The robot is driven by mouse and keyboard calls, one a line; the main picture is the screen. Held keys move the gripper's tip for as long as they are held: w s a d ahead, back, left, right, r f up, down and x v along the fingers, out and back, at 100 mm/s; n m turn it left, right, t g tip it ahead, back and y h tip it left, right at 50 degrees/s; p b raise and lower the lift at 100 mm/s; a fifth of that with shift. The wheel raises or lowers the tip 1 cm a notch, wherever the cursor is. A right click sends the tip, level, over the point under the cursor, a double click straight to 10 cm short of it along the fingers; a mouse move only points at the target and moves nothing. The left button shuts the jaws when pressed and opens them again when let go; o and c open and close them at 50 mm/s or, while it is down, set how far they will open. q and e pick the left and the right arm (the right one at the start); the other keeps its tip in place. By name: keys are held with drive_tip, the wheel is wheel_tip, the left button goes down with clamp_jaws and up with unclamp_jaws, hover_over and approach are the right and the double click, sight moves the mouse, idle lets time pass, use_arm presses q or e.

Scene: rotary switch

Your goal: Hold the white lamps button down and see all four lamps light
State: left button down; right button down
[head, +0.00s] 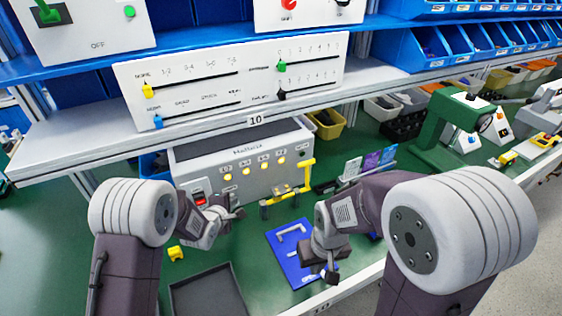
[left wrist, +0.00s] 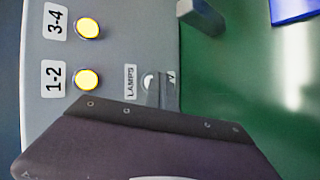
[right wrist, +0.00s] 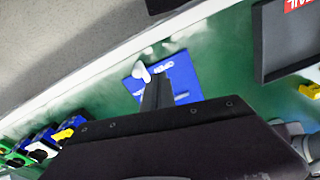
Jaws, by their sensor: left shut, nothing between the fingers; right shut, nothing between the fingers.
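The grey tester box (head: 245,150) stands under the shelf, with a row of round lamps (head: 246,170) on its front, all glowing yellow. Two lit lamps, 1-2 (left wrist: 87,79) and 3-4 (left wrist: 88,28), show in the left wrist view. The white lamps button (left wrist: 148,80) is beside its LAMPS label (left wrist: 131,83), partly covered by my left fingers. My left gripper (head: 238,213) is shut and empty, its tips at the button; contact itself is hard to see.
A yellow fixture (head: 307,175) stands right of the left gripper. A dark tray (head: 208,294) lies at the front and a small yellow block (head: 176,253) behind it. A green press (head: 455,125) is at the right. The shelf edge (head: 255,121) overhangs the box.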

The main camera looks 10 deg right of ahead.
use_arm(q)
drive_tip(key=shift+s, duration=0.1)
idle(0.3)
drive_tip(key=shift+s+d, duration=0.15)
drive_tip(key=shift+s, duration=0.55)
use_arm(e)
drive_tip(key=shift+f, duration=0.1)
use_arm(q)
drive_tip(key=shift+s+d+f, duration=0.1)
drive_tip(key=shift+s+d, duration=0.05)
drive_tip(key=shift+s, duration=0.35)
use_arm(e)
drive_tip(key=shift+f, duration=0.1)
use_arm(q)
drive_tip(key=shift+s+d+b, duration=0.2)
drive_tip(key=shift+s+b, duration=0.05)
drive_tip(key=shift+s, duration=0.75)
drive_tip(key=shift+s+d+b, duration=0.15)
drive_tip(key=shift+s+b, duration=0.1)
drive_tip(key=shift+s, duration=0.75)
use_arm(e)
drive_tip(key=shift+f, duration=0.25)
